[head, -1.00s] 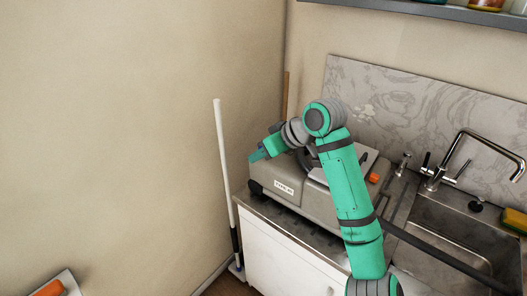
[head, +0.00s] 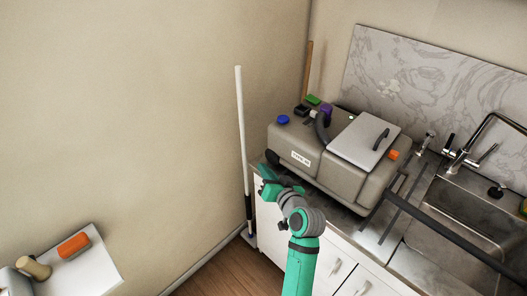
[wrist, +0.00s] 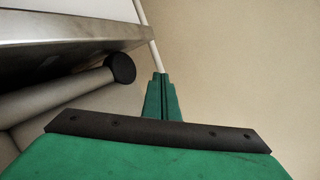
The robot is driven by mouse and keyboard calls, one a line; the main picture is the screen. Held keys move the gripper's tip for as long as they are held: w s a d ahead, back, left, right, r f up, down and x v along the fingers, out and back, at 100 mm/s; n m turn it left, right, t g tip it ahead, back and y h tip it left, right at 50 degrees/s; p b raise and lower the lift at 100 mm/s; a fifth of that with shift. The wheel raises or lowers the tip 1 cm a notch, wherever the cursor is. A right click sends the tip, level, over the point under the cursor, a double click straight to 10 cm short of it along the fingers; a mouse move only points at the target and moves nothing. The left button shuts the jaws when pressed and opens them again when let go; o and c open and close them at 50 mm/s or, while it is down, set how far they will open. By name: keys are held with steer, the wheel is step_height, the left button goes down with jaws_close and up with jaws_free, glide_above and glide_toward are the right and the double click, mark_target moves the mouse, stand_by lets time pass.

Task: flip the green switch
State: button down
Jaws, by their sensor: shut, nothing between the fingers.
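The green switch (head: 312,99) is a small green piece at the back left of the grey machine (head: 345,185) on the counter. My gripper (head: 264,180) is low at the machine's front left corner, beside the counter edge and well away from the green switch. In the wrist view my green fingers (wrist: 160,82) are together with nothing between them. The wrist view does not show the green switch.
Blue (head: 283,119), black (head: 301,110), purple (head: 326,109) and orange (head: 394,154) pieces are on the machine. A white pole (head: 241,130) leans at the wall, left of my gripper. A metal edge (wrist: 80,38) and a dark-capped tube (wrist: 120,67) are close in the wrist view.

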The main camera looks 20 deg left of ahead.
steer(key=s+d+f+m+t+h, duration=0.2)
steer(key=s+d+f+m+h, duration=0.2)
steer(key=s+d+f, duration=0.55)
steer(key=s+d+f+m+t+h, duration=0.35)
steer(key=s+d+f, duration=0.2)
steer(key=s, duration=0.65)
steer(key=s+d+r+n+h, duration=0.1)
steer(key=s+d+r, duration=0.1)
steer(key=s, duration=0.5)
steer(key=s+d+r+n+h, duration=0.1)
steer(key=s+d+r+h, duration=0.1)
steer(key=s+d, duration=0.3)
steer(key=s+d+r+n+h, duration=0.1)
steer(key=s+d, duration=0.2)
steer(key=s, duration=0.6)
steer(key=shift+d+r, duration=0.15)
steer(key=shift+r, duration=0.25)
